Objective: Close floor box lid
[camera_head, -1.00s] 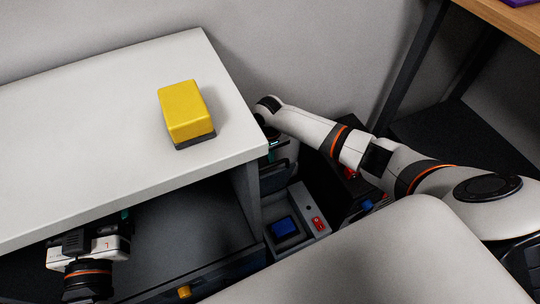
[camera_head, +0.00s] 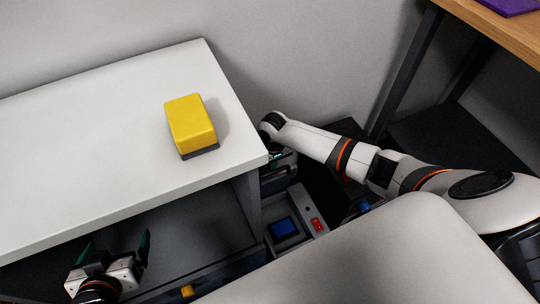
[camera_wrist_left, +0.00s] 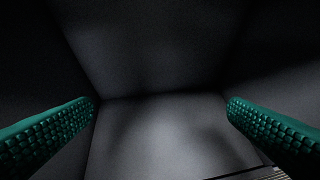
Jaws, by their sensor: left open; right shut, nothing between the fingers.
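A grey box (camera_head: 307,222) with a blue square and a red switch stands low on the floor, right of the white table's corner. It may be the floor box; I cannot make out its lid. My right gripper (camera_head: 283,160) reaches down above the box's far end, partly hidden by its own wrist and the table corner. It is shut and empty. My left gripper (camera_head: 117,243) is under the white tabletop at the lower left, open and empty. In the left wrist view its green fingers (camera_wrist_left: 163,118) stand wide apart before bare dark grey surfaces.
A yellow block with a dark base (camera_head: 190,122) sits on the white table (camera_head: 90,140). Dark space with a blue item (camera_head: 364,206) lies right of the grey box. A wooden table (camera_head: 510,28) with dark legs stands at the upper right. A small yellow item (camera_head: 187,291) shows at the bottom.

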